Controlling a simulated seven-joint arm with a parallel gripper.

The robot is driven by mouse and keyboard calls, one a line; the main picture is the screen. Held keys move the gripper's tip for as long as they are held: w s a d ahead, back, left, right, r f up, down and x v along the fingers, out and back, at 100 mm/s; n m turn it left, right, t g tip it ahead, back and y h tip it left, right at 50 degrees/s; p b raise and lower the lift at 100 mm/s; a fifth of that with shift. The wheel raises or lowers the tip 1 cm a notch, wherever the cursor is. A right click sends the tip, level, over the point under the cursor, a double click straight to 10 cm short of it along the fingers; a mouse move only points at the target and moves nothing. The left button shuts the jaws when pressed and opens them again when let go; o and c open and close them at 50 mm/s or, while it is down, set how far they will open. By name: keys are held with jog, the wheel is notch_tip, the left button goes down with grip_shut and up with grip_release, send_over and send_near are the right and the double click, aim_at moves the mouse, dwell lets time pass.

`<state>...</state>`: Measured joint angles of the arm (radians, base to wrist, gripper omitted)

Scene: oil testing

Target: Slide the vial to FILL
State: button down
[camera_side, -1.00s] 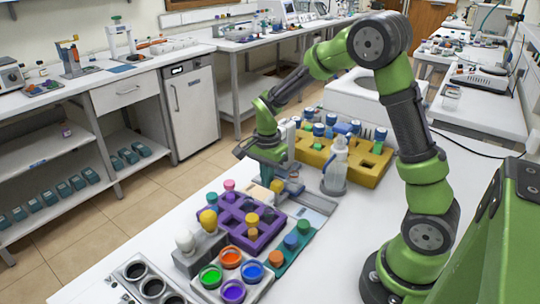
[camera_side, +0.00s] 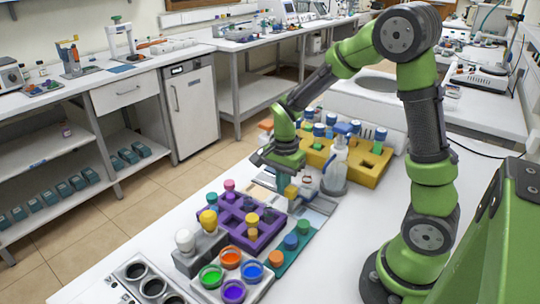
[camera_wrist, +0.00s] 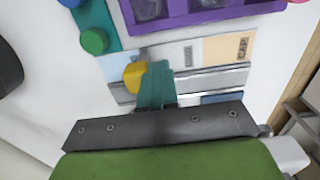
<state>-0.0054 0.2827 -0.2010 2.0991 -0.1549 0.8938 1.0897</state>
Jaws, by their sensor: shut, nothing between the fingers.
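The yellow-capped vial (camera_side: 291,191) stands on the grey slide station (camera_side: 318,204), in its right-hand part in the side view. In the wrist view the yellow cap (camera_wrist: 133,76) is immediately left of my shut fingers. My gripper (camera_side: 282,193) points down beside the vial, with its teal fingers (camera_wrist: 156,84) together and empty. The fingers look to be against the vial or very near it; exact contact is unclear. The station's label strip (camera_wrist: 199,54) shows an orange panel at right and grey-blue panels toward the left. I cannot read FILL. The vial's body is mostly hidden.
A purple rack (camera_side: 238,232) stands close to the station, with a teal strip of capped vials (camera_side: 291,241) beside it. Open coloured pots (camera_side: 230,258) are in front.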

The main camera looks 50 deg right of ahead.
aim_at(295, 190)
jog(key=shift+s, duration=0.85)
jog(key=s, duration=0.2)
jog(key=shift+s, duration=0.35)
jog(key=shift+w, duration=0.35)
jog(key=shift+r, duration=0.15)
jog(key=shift+r, duration=3.6)
